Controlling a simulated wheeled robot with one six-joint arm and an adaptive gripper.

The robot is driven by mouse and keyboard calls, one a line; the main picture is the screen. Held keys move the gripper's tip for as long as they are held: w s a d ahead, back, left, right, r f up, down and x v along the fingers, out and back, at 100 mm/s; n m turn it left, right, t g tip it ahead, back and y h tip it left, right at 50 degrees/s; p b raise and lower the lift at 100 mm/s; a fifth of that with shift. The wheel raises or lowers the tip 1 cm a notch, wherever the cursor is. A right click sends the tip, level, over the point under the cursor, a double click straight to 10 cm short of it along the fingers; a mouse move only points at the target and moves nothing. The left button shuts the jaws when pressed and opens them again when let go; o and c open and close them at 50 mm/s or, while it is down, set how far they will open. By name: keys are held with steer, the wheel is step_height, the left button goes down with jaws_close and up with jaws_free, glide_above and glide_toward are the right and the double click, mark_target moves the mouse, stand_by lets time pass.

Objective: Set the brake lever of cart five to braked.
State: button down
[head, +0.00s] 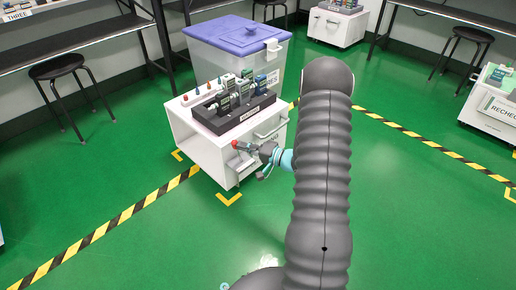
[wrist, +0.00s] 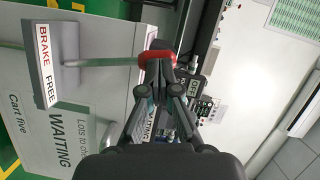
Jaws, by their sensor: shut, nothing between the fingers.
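Cart five (wrist: 22,124) is a white cabinet, also in the middle of the head view (head: 213,160). Its grey brake plate (wrist: 68,60) reads BRAKE and FREE; in the wrist view the text runs downward, BRAKE uppermost. The lever (wrist: 100,62) is a grey rod standing out from the plate with a red knob (wrist: 147,57), seen also in the head view (head: 235,144). I cannot tell surely which mark it leans to. My gripper (wrist: 158,50) is shut and empty, its tips overlapping the knob; contact is unclear. My gripper is also at the cart's front (head: 246,147).
A drawer handle (head: 270,128) is close to my gripper. Stools (head: 62,68) and benches line the back. The green floor in front is clear.

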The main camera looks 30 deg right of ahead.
steer(key=shift+s+a+b, duration=0.15)
steer(key=shift+a+b, duration=0.5)
steer(key=shift+a, duration=0.1)
steer(key=w+d+r+v, duration=0.1)
steer(key=d+v, duration=0.1)
steer(key=v, duration=1)
steer(key=shift+d+r+b, duration=0.25)
steer(key=shift+b, duration=0.1)
